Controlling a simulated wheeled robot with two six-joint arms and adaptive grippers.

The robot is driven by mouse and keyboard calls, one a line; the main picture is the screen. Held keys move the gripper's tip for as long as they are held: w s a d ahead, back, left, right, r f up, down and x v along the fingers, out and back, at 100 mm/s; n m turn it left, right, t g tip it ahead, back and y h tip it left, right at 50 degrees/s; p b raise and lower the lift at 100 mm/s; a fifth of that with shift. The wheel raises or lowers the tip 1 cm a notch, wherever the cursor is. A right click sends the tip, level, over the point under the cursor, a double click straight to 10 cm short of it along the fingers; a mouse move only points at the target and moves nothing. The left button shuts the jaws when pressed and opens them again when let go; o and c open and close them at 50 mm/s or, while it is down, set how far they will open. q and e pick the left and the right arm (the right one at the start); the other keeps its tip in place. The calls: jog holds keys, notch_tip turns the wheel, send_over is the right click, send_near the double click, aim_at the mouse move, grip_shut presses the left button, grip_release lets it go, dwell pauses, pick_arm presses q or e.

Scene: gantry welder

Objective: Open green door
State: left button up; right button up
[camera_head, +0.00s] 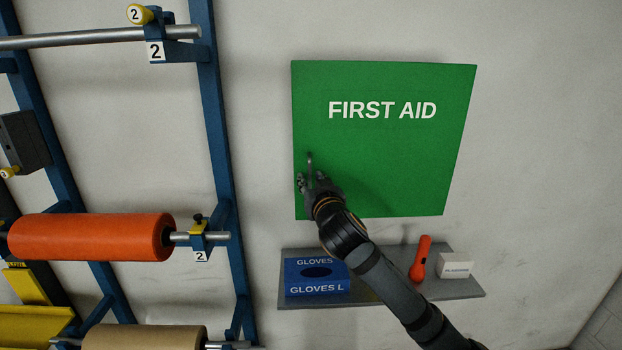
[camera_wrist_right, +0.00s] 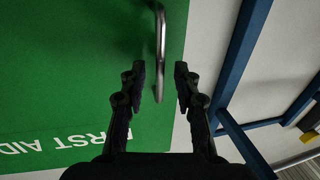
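The green door (camera_head: 385,150) of the FIRST AID cabinet hangs on the wall and looks shut. A metal bar handle (camera_head: 310,166) stands upright near its lower left edge. My right gripper (camera_head: 311,180) is at the handle, coming from below right in the head view. In the right wrist view the green door (camera_wrist_right: 70,70) fills the left side, and the handle (camera_wrist_right: 161,45) runs between the two fingertips of my right gripper (camera_wrist_right: 160,80). The fingers are open, with a gap on each side of the handle. My left gripper is not in view.
A grey shelf (camera_head: 390,298) below the cabinet holds a blue glove box (camera_head: 317,289), an orange flashlight (camera_head: 420,260) and a white box (camera_head: 454,265). A blue rack (camera_head: 216,120) with an orange roll (camera_head: 90,237) stands at the left. Bare wall lies right of the cabinet.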

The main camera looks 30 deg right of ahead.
jog(key=shift+w+d, duration=0.1)
jog(key=shift+w, duration=0.15)
grip_shut()
dwell(0.3)
